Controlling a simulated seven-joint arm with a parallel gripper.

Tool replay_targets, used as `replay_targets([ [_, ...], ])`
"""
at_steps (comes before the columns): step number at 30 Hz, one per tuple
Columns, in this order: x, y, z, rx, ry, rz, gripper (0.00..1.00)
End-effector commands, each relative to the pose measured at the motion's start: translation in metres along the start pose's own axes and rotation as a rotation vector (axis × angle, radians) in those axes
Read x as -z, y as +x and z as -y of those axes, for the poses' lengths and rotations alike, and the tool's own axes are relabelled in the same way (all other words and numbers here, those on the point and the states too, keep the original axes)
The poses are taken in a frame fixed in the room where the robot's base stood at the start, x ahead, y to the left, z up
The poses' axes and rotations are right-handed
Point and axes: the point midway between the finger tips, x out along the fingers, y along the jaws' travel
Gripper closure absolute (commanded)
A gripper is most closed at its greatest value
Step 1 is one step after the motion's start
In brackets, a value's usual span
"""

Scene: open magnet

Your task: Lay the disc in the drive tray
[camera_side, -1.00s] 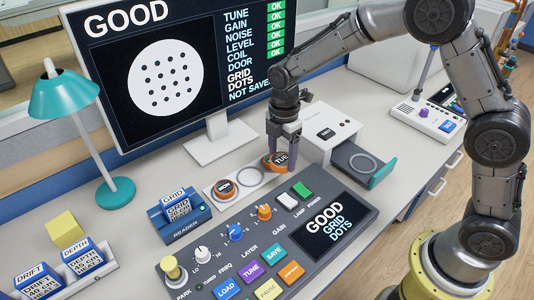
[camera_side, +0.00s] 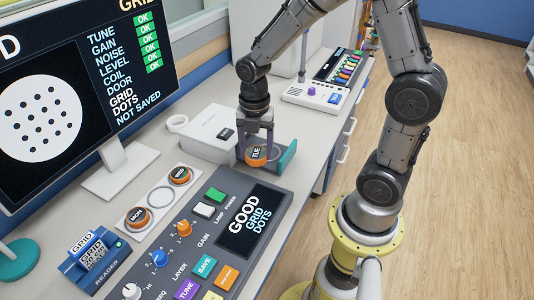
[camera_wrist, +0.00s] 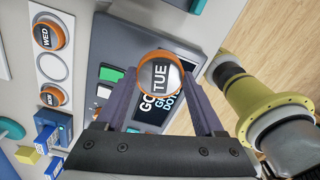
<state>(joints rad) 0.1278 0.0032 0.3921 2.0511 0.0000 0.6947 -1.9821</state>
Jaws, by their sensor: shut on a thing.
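My gripper (camera_side: 256,150) is shut on an orange-rimmed disc (camera_side: 256,155) with a dark and white "TUE" label. It holds the disc over the drive tray, whose teal front (camera_side: 287,156) shows just right of it. The disc and fingers hide most of the tray. I cannot tell whether the disc touches the tray floor. In the wrist view the TUE disc (camera_wrist: 160,77) sits between both fingertips, label towards the camera. The white drive box (camera_side: 208,133) stands left of the gripper.
A white rack (camera_side: 147,208) holds the MON disc (camera_side: 137,218) and WED disc (camera_side: 180,176), with an empty middle ring. The control console (camera_side: 205,240) lies in front. A monitor (camera_side: 60,90) stands at left. A white device (camera_side: 312,96) with a purple knob stands behind the tray.

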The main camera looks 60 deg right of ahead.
Motion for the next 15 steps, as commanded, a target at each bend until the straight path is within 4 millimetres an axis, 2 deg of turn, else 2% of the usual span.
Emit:
replay_targets([
  [1, -0.011, -0.003, 0.021, -0.003, 0.033, 0.001, 0.87],
  [6, -0.033, -0.009, 0.071, -0.002, 0.142, 0.002, 0.87],
  [10, -0.043, -0.013, 0.092, -0.002, 0.227, 0.002, 0.87],
  [15, -0.054, -0.018, 0.099, 0.0, 0.279, 0.0, 0.87],
])
